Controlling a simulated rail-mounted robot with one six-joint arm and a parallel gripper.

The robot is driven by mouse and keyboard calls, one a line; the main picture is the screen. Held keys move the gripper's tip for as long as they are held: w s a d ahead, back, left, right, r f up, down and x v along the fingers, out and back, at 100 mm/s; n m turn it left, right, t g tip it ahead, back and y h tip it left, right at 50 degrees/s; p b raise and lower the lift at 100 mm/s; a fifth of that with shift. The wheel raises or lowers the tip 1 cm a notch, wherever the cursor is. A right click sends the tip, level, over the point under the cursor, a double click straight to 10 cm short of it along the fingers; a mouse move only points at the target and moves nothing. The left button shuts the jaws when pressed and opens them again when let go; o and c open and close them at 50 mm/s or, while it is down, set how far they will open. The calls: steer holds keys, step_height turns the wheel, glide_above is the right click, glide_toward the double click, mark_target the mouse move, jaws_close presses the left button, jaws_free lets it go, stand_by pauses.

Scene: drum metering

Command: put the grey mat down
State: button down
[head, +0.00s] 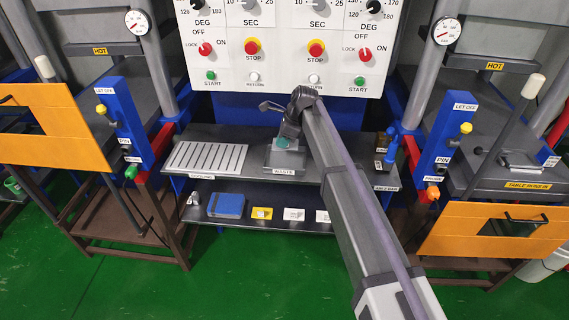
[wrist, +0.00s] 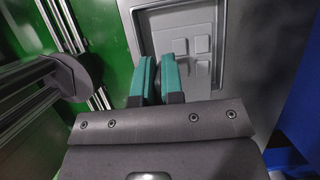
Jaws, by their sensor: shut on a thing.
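My gripper (wrist: 159,68) has teal finger pads with only a narrow gap between them. It is shut on the grey mat, but the mat can hardly be made out between the pads in the wrist view. In the head view my gripper (head: 284,141) is low over the grey tray labelled WASTE (head: 284,163) on the upper shelf. I cannot tell whether the mat touches the tray.
A slotted light rack (head: 207,158) stands left of the tray on the shelf. Small dark and blue items (head: 388,150) stand at the shelf's right end. The lower shelf holds a blue block (head: 227,205) and small tagged items. The control panel (head: 280,75) rises behind.

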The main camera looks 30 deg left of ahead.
mark_target(279, 166)
step_height(279, 166, down, 8)
steer(key=b, duration=0.6)
steer(key=shift+f, duration=0.1)
steer(key=shift+r, duration=0.3)
steer(key=shift+f, duration=0.25)
steer(key=c, duration=1.3)
jaws_free()
steer(key=shift+r, duration=0.1)
steer(key=shift+o, duration=0.2)
steer(key=p+v, duration=1.1)
steer(key=v, duration=0.1)
steer(key=shift+r+p, duration=0.3)
steer(key=shift+p, duration=0.1)
steer(key=shift+f, duration=0.1)
steer(key=shift+f, duration=0.1)
